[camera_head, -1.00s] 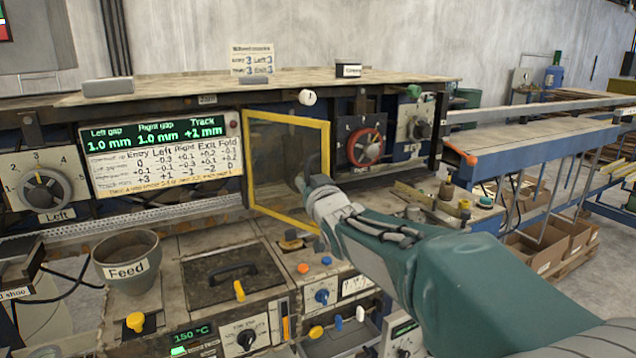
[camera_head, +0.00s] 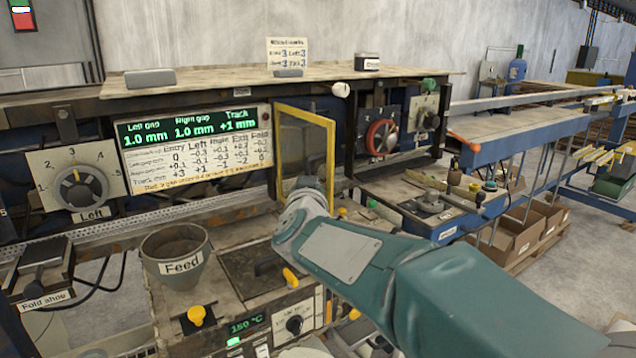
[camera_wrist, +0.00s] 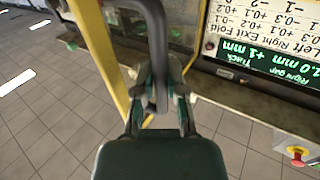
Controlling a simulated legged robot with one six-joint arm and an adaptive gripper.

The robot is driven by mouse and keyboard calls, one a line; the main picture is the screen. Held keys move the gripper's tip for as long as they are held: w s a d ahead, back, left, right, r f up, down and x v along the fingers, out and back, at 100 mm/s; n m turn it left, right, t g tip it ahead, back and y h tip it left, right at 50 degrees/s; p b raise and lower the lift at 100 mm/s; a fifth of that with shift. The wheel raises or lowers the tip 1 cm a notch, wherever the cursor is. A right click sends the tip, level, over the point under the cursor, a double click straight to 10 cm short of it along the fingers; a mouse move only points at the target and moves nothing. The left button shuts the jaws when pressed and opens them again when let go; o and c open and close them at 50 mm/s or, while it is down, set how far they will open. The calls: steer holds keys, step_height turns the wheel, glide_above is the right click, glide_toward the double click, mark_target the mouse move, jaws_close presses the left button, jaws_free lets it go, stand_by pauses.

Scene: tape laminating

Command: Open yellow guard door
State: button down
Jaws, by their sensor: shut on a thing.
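The yellow guard door (camera_head: 330,150) is a yellow-framed clear panel. In the head view it stands swung out from the machine front, hinged on its left side beside the display. In the wrist view its yellow frame (camera_wrist: 98,52) runs down the left. A dark grey bar handle (camera_wrist: 158,40) comes down between my fingers. My gripper (camera_wrist: 160,98) is shut on this handle. In the head view my wrist and arm hide the gripper's fingers and the door's lower part.
The display panel (camera_head: 195,148) is left of the door. A red-rimmed dial (camera_head: 381,137) is to its right. The Feed cup (camera_head: 177,256) and a bench with knobs lie below, near my arm. Open floor shows in the wrist view.

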steer(key=shift+s+a+r+m+h, duration=0.1)
steer(key=shift+s+a+m+h, duration=0.1)
steer(key=shift+a+m+h, duration=0.3)
steer(key=shift+s+a+m+h, duration=0.15)
steer(key=shift+a+h, duration=0.4)
steer(key=shift+a, duration=0.3)
steer(key=shift+s+a+r+m+h, duration=0.1)
steer(key=shift+s+a+m+h, duration=0.1)
steer(key=shift+a+m+h, duration=0.3)
steer(key=shift+a, duration=0.1)
steer(key=c, duration=1)
jaws_free()
steer(key=shift+o, duration=0.2)
steer(key=shift+f, duration=0.1)
steer(key=v, duration=1.2)
steer(key=shift+a, duration=0.1)
